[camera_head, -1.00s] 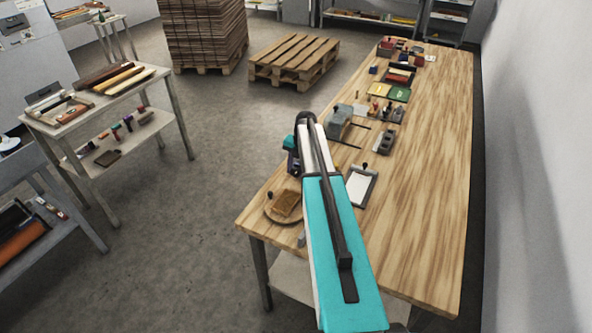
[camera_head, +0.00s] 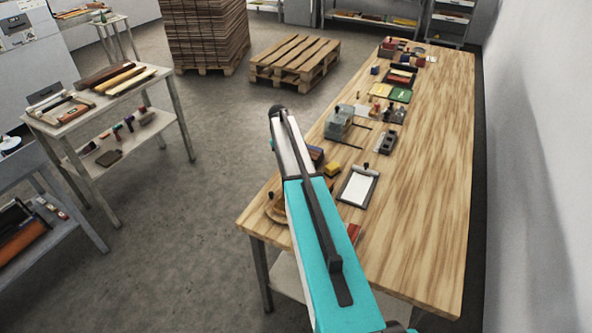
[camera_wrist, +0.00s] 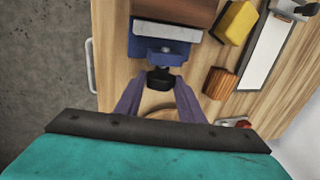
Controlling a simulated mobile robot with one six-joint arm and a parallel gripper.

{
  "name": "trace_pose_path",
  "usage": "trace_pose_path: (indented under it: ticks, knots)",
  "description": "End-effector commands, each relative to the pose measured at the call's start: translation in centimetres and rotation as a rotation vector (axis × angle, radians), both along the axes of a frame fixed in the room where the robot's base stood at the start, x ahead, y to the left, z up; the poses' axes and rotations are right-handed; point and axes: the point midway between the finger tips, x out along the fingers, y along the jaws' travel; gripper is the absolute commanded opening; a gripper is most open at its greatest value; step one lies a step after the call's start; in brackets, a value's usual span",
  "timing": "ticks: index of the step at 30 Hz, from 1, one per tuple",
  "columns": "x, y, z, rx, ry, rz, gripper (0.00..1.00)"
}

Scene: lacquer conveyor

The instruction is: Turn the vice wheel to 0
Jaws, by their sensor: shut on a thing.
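The vice (camera_wrist: 158,50) is a blue body with a grey jaw bar, in the upper middle of the wrist view. A brown block lies behind the bar. The small black vice wheel (camera_wrist: 160,78) is at its near side. My gripper (camera_wrist: 160,85) has its two purple fingers on either side of the wheel and is shut on it. No scale or number on the wheel can be read. In the head view the vice (camera_head: 315,155) is mostly behind my arm, and my fingers are hidden.
The wooden bench (camera_head: 425,180) carries a clipboard (camera_head: 357,187), a yellow block (camera_wrist: 236,22), a ribbed brown block (camera_wrist: 220,83) and a grey machine (camera_head: 340,122). A round wooden board (camera_head: 272,212) is partly hidden by my arm. The bench's right side is clear.

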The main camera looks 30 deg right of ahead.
Motion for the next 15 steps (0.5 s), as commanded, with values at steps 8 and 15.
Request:
trace_pose_path:
  ticks: [8, 15]
  knots:
    - [0.64, 0.24, -0.11, -0.087, 0.154, 0.002, 0.13]
    - [0.57, 0.31, -0.18, -0.124, 0.22, 0.001, 0.13]
